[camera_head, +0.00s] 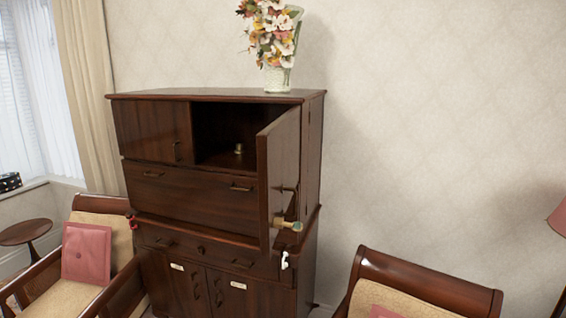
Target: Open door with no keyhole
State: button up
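A dark wooden cabinet (215,178) stands against the wall. Its upper right door (280,170) is swung wide open toward me, and a bent handle (289,190) shows near its edge. The upper left door (152,130) is shut and has a small handle (177,151). The lower doors (232,292) are shut, with pale labels near their top edges. Keyholes are too small to make out on any door. The open compartment (218,122) holds a small brass object (239,148). My gripper is not in view.
A flower vase (279,75) stands on the cabinet. A brass-coloured object (289,225) and a white object (285,261) show by the open door's lower edge. Armchairs (425,287) flank the cabinet, the left one with a pink cushion (87,253). A round side table (25,232) stands far left.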

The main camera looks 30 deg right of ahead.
aim_at(158, 130)
jog(key=i+j, duration=0.65)
jog(key=i, duration=0.15)
